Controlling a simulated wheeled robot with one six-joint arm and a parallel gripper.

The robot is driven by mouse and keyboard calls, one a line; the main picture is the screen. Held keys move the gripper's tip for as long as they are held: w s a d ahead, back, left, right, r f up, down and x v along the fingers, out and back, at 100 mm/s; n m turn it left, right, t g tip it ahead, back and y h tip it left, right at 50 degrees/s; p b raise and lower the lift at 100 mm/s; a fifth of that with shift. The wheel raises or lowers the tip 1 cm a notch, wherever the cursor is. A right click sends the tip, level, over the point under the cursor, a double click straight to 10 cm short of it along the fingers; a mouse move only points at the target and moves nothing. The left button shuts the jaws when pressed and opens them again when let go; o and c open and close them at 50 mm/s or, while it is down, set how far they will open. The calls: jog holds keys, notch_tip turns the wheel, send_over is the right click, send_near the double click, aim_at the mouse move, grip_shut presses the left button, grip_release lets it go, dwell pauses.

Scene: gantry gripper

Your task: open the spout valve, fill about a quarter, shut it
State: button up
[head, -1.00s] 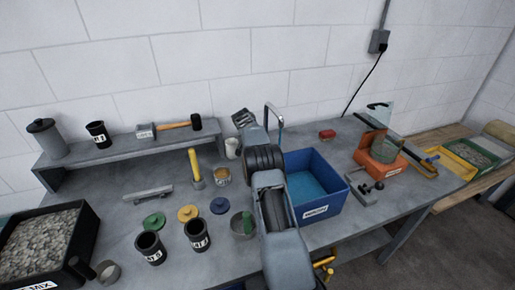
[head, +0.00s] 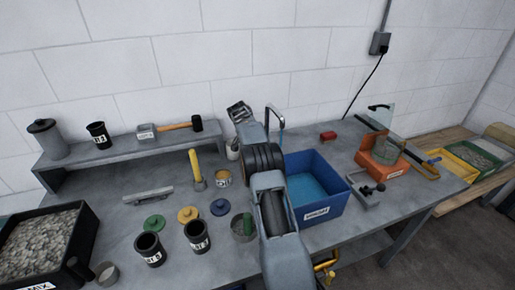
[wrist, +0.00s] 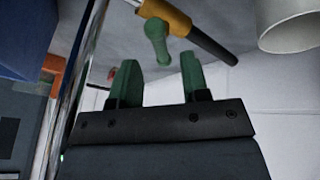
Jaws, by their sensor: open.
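The curved metal spout pipe (head: 275,115) stands at the rear edge of the blue tub (head: 316,213). In the wrist view a shiny metal pipe (wrist: 85,70) runs along the left side. My gripper (head: 238,108) is raised just left of the spout. In the wrist view its green fingers (wrist: 157,85) are apart and nothing is between them. A small green handle with rounded ends (wrist: 157,40) shows beyond the fingers, not touching them; I cannot tell whether it is the valve lever. My arm hides part of the tub's left side.
A yellow and black rod (wrist: 190,28) and a pale cup (wrist: 290,28) show beyond the fingers. A white cup (head: 233,149) stands left of my arm. Black cups (head: 198,237), coloured lids (head: 188,214) and a shelf with a mallet (head: 180,126) lie to the left.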

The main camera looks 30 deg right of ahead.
jog(key=v, duration=0.9)
jog(key=shift+a+r, duration=0.1)
